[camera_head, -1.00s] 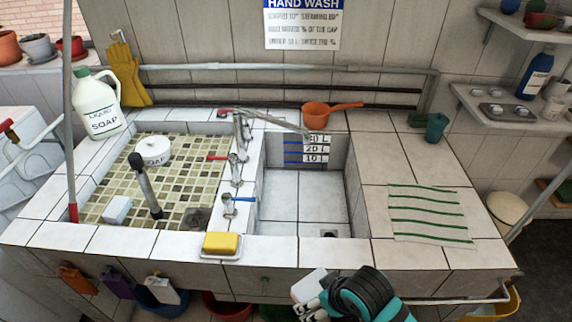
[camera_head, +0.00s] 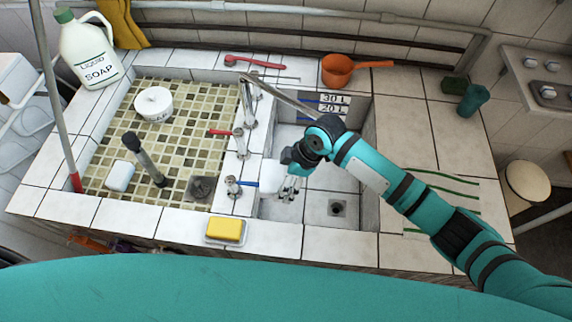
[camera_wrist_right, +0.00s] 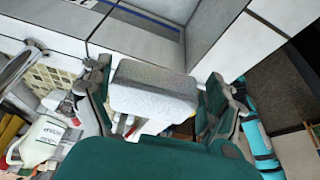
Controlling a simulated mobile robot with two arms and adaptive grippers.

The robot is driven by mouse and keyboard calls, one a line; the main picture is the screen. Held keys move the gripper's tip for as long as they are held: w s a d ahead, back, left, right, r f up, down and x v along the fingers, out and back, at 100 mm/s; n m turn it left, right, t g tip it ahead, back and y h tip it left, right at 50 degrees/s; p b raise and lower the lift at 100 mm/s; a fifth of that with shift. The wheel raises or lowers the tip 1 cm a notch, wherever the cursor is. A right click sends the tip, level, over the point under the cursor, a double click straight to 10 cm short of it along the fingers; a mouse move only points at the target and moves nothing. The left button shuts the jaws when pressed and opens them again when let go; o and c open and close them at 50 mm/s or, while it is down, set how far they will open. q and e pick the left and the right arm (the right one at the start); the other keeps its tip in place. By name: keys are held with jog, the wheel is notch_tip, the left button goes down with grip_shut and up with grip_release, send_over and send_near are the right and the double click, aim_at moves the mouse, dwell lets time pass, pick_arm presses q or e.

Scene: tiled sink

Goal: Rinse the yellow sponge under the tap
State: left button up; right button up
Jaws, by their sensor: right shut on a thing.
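The yellow sponge (camera_head: 225,229) lies on a small white dish (camera_head: 209,238) on the sink's front rim. My right gripper (camera_head: 284,174) is over the right basin (camera_head: 315,200), well apart from the yellow sponge. It is shut on a white block (camera_head: 269,174); in the right wrist view this block (camera_wrist_right: 155,88) sits between the two fingers and has a pale, grainy face. The tap's long spout (camera_head: 280,97) reaches over the right basin, behind the gripper. No running water shows. My left gripper is not in view.
Blue-handled (camera_head: 244,183) and red-handled (camera_head: 222,132) valves stand on the divider. The tiled left basin holds a white pot (camera_head: 153,104), another white block (camera_head: 120,176) and a dark upright post (camera_head: 146,161). An orange dipper (camera_head: 338,70) lies at the back.

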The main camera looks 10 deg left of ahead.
pick_arm(q)
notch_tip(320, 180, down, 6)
jog(key=b, duration=0.6)
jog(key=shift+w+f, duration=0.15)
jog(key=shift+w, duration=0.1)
pick_arm(e)
jog(key=w+d+f, duration=0.2)
jog(key=w+d, duration=0.6)
jog(key=d, duration=0.3)
jog(key=shift+d+f, duration=0.3)
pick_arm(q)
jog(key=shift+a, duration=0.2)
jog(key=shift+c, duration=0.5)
